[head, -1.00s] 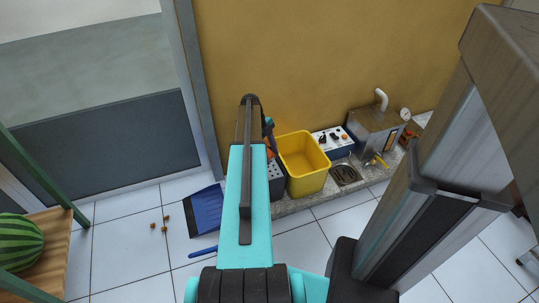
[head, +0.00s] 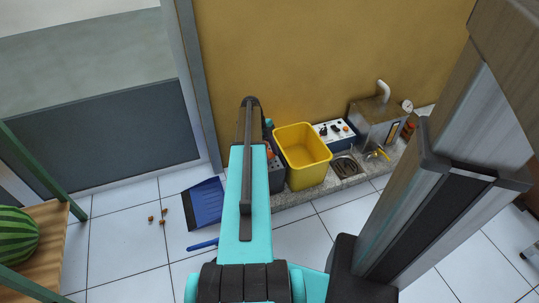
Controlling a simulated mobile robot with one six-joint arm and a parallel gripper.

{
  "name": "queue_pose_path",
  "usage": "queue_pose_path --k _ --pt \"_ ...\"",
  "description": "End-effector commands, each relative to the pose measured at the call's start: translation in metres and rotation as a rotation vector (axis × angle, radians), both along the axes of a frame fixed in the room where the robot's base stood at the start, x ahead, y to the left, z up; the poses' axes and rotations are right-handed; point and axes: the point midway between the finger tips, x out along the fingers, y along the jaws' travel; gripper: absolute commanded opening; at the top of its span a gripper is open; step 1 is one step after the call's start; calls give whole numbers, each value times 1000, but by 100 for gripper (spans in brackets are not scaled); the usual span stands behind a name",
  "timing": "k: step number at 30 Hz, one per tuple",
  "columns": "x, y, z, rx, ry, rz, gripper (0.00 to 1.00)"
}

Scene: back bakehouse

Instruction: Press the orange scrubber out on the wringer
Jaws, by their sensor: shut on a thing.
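The orange scrubber (head: 271,153) shows only as a small orange patch just right of my arm. It is at the top of a dark grey perforated box, which looks like the wringer (head: 277,174), against the left side of a yellow bucket (head: 302,158). My gripper (head: 269,141) is mostly hidden behind my teal arm; only a small dark part shows above the orange patch. It is shut on the orange scrubber. Whether the scrubber touches the wringer cannot be told from this view.
A grey stone ledge (head: 313,191) runs along the ochre wall, with a blue control box (head: 334,134), a drain grate (head: 346,167) and a metal boiler (head: 379,125). A watermelon (head: 15,236) is at left.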

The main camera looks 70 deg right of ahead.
Motion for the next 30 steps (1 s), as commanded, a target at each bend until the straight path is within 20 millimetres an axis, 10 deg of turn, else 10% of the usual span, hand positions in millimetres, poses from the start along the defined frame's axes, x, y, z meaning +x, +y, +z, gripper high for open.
queue_pose_path --k 30 --pt "0 0 -8 -1 0 1 25"
